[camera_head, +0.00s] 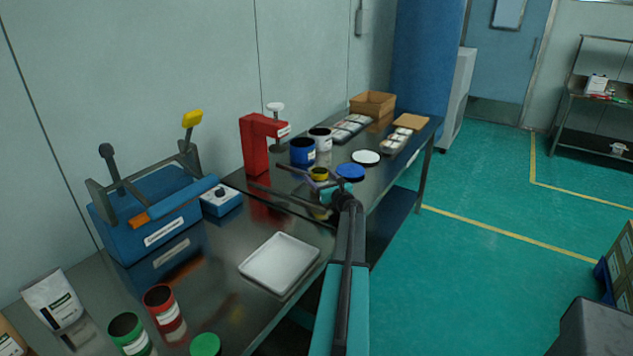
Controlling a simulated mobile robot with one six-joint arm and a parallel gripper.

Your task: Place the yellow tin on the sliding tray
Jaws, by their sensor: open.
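A small yellow tin (319,174) with a dark top stands on the steel bench, behind my gripper's fingers. Its lower part is partly covered by the fingers. My gripper (264,175) is open, its two dark fingers spread and pointing left over the bench. I see nothing held between them. A shallow white tray (280,262) lies on the bench, nearer and lower in the picture than the gripper, and looks empty. I cannot tell whether it is the sliding tray.
A red stand (256,146) rises just behind the fingertips. Blue (302,152) and white (320,139) tubs and a blue lid (350,171) are near the tin. The blue machine (150,215) stands left. Red (159,300) and green (128,332) tins stand in front.

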